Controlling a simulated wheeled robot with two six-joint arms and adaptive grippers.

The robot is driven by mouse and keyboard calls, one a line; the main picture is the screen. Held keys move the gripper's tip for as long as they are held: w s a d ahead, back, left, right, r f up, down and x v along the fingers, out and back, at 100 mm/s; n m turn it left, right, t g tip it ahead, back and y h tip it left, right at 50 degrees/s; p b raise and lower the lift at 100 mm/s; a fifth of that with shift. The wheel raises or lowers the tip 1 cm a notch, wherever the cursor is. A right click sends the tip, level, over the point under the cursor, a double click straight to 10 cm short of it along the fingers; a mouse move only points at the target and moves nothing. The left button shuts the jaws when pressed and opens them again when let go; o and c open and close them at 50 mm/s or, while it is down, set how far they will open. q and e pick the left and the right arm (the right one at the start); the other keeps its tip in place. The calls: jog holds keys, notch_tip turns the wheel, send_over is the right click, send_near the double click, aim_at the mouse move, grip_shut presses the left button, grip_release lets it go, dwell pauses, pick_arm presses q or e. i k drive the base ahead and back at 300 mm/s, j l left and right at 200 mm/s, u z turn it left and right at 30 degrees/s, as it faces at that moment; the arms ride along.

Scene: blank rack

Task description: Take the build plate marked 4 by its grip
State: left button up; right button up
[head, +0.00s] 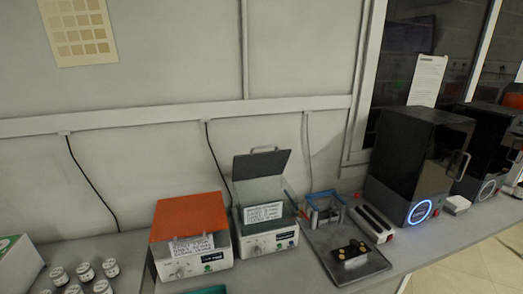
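I cannot make out a build plate marked 4; no such number is readable at this size. A small blue-framed rack (325,196) stands on the bench right of centre, and what it holds is too small to tell. In front of it lies a dark flat tray (372,266) bearing a black block with several small round knobs (350,251) and a pale label. Neither of my grippers shows in the head view.
An orange-lidded box (188,216) and a box with a raised dark lid (265,210) stand at the wall. A black machine with a blue ring light (405,150) stands right, beside a long device (371,224). Several small jars (84,271) stand left. The bench's right edge borders open floor.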

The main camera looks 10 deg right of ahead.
aim_at(355, 253)
jog(key=z, duration=1.35)
